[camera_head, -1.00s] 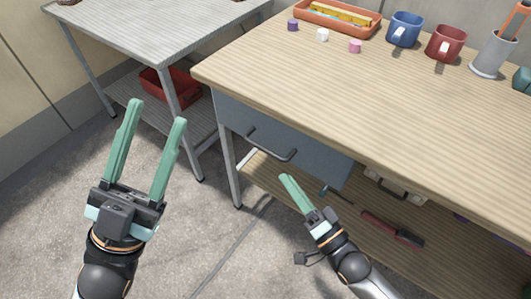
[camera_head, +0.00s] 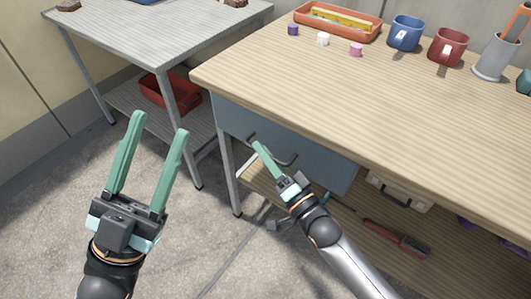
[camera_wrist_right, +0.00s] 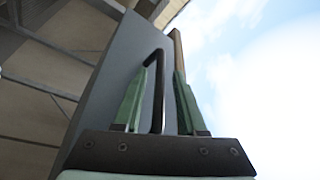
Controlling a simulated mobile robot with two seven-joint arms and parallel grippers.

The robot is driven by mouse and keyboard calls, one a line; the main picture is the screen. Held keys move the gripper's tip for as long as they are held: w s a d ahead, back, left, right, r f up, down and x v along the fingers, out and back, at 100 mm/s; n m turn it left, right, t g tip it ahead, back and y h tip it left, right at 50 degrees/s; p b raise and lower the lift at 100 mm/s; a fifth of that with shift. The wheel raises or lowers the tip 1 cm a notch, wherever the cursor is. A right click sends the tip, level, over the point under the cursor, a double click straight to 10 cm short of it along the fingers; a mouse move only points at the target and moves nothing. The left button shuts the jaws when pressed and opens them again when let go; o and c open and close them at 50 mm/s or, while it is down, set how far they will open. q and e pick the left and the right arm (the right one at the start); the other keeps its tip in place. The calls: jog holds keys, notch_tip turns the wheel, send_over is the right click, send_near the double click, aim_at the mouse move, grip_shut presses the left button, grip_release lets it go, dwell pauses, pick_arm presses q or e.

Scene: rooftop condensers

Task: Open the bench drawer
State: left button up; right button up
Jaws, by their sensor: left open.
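The bench drawer (camera_head: 325,165) is a blue-grey front under the wooden bench top, and it looks closed. Its dark bar handle (camera_head: 289,161) is partly hidden behind my right gripper (camera_head: 260,146). In the right wrist view the handle (camera_wrist_right: 158,92) stands between the two green fingers of my right gripper (camera_wrist_right: 163,72). The fingers are apart, with gaps beside the bar, so it is not clamped. How deep the bar sits between them is hard to tell. My left gripper (camera_head: 160,123) is open and empty, left of the bench and away from the drawer.
The wooden bench top (camera_head: 370,100) holds an orange tray (camera_head: 305,22), a blue mug (camera_head: 405,33), a red mug (camera_head: 446,46) and a grey cup (camera_head: 495,58). A grey side table (camera_head: 150,35) with a red bin (camera_head: 170,92) stands left. Floor before the drawer is clear.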

grip_shut()
dwell(1.2)
